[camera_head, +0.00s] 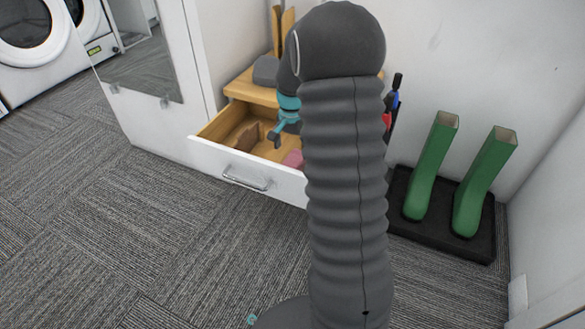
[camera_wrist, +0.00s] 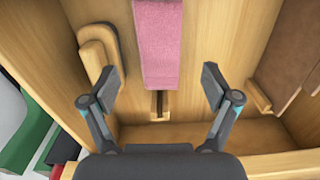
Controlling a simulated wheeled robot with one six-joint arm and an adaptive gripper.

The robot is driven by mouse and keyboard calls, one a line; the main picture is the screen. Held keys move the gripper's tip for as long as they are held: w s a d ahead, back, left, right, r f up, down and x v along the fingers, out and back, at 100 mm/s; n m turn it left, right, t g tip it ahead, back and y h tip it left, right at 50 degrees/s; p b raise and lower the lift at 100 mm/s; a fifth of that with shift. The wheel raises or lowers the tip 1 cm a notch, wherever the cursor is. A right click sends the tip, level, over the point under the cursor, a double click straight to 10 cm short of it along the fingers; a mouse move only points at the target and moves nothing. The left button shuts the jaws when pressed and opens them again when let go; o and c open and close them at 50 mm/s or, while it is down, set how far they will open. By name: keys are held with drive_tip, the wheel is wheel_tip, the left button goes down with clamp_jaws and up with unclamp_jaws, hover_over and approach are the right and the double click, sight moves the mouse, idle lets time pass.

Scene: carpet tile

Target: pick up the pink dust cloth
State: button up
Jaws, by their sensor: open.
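The pink dust cloth (camera_wrist: 159,45) is a flat, narrow strip inside the open wooden drawer. In the head view only a small pink part of the cloth (camera_head: 293,159) shows, the rest hidden by my arm and the drawer front. My gripper (camera_wrist: 162,88) is open, with one finger on each side of the cloth's line and nothing between them. In the head view my gripper (camera_head: 278,134) is over the drawer. I cannot tell its height above the cloth.
The drawer (camera_head: 222,122) has a white front with a metal handle. A brown item (camera_wrist: 293,50) lies at its right in the wrist view, and a wooden piece (camera_wrist: 97,52) at its left. Green boots (camera_head: 483,182) stand on a black tray, right of my arm. Carpet in front is clear.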

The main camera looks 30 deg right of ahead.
sight(293, 162)
drive_tip(key=shift+w+d+f+b, duration=0.1)
drive_tip(key=shift+f+b, duration=0.15)
drive_tip(key=shift+f, duration=1.3)
drive_tip(key=shift+d+f+b, duration=0.1)
drive_tip(key=shift+f+b, duration=0.15)
drive_tip(key=shift+f, duration=1.25)
drive_tip(key=c, duration=1.2)
